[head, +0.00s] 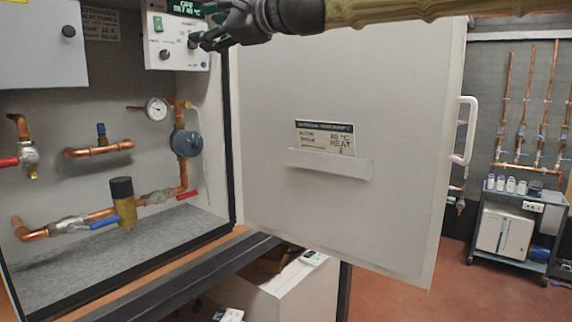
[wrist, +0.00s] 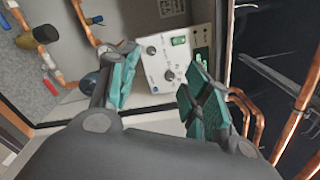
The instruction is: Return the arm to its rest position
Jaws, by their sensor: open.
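My gripper (head: 205,42) is at the top of the head view, in front of a white control box (head: 163,52) with a green display, a green switch and dark knobs. My arm (head: 375,8) reaches in from the upper right, above the open cabinet door. In the wrist view my gripper (wrist: 160,90) shows its two teal-padded fingers spread apart with nothing between them. The control box (wrist: 168,68) lies beyond the fingertips there. In the head view the fingers are close to the box's lower knob; I cannot tell whether they touch it.
The open white door (head: 340,220) with a handle and a card holder stands right of the cabinet. Copper pipes, valves and a gauge (head: 156,108) fill the cabinet below the box. A cart (head: 515,230) stands at far right. Red floor between door and cart is clear.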

